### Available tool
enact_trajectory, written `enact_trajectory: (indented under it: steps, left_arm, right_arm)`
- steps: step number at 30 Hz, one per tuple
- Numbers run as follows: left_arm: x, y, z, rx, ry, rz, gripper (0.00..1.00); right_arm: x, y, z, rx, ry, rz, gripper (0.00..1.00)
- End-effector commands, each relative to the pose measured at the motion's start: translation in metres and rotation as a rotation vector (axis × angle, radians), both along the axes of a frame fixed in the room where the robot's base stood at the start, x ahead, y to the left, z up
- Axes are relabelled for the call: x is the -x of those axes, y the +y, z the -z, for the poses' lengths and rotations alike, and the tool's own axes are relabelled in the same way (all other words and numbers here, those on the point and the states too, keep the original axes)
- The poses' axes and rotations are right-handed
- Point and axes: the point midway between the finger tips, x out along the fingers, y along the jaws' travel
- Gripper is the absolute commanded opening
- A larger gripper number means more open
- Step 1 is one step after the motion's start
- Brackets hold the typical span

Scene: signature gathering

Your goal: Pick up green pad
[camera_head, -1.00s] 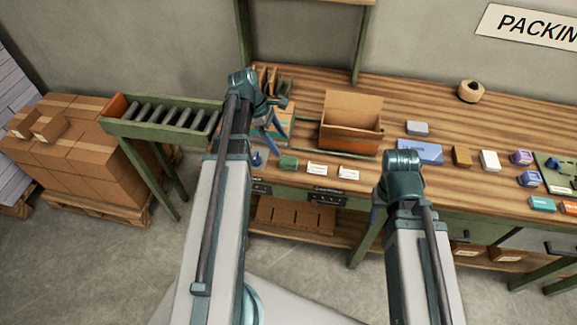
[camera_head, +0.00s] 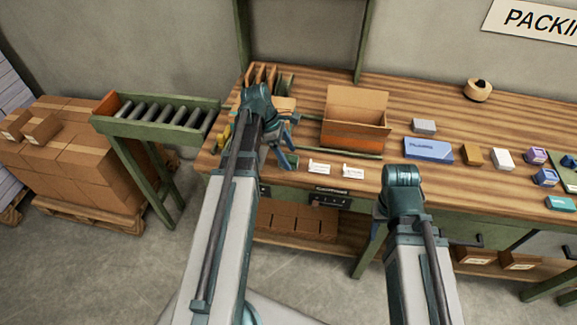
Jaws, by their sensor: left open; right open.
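My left gripper (camera_head: 284,150) is open over the front left part of the bench, its fingers reaching down just left of two white cards (camera_head: 336,169). The small green pad is not clearly visible now; the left gripper covers the spot left of the cards where it showed earlier. I cannot tell whether the fingers touch it. My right gripper (camera_head: 380,211) is open at the bench's front edge, mostly hidden by its own wrist.
An open cardboard box (camera_head: 354,133) stands on the bench (camera_head: 420,96) behind the cards. A blue box (camera_head: 428,150), a brown block (camera_head: 472,154) and a white block (camera_head: 502,159) lie to the right. A tape roll (camera_head: 478,90) sits at the back.

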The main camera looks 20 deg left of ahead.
Motion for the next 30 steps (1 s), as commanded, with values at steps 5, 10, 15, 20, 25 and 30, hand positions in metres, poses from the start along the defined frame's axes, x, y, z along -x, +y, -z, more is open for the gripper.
enact_trajectory:
  steps: [5, 10, 15, 20, 25, 30]
  left_arm:
    - [-0.002, -0.008, 0.024, 0.000, -0.001, 0.002, 0.88]
    - [-0.003, -0.009, 0.023, 0.000, 0.000, 0.001, 0.88]
    - [-0.003, -0.009, 0.022, 0.000, 0.000, 0.001, 0.75]
    - [-0.003, -0.009, 0.022, 0.000, 0.000, 0.001, 0.46]
    - [-0.003, -0.009, 0.022, 0.000, 0.000, 0.001, 0.15]
    - [-0.003, -0.009, 0.022, 0.000, 0.000, 0.001, 0.00]
  right_arm:
    - [0.000, 0.000, 0.024, 0.000, 0.000, 0.000, 0.50]
    - [0.000, 0.000, 0.023, 0.000, 0.000, 0.000, 0.50]
    - [0.000, 0.000, 0.022, 0.000, 0.000, 0.000, 0.50]
    - [0.000, 0.000, 0.022, 0.000, 0.000, 0.000, 0.50]
    - [0.000, 0.000, 0.022, 0.000, 0.000, 0.000, 0.50]
    - [0.000, 0.000, 0.022, 0.000, 0.000, 0.000, 0.50]
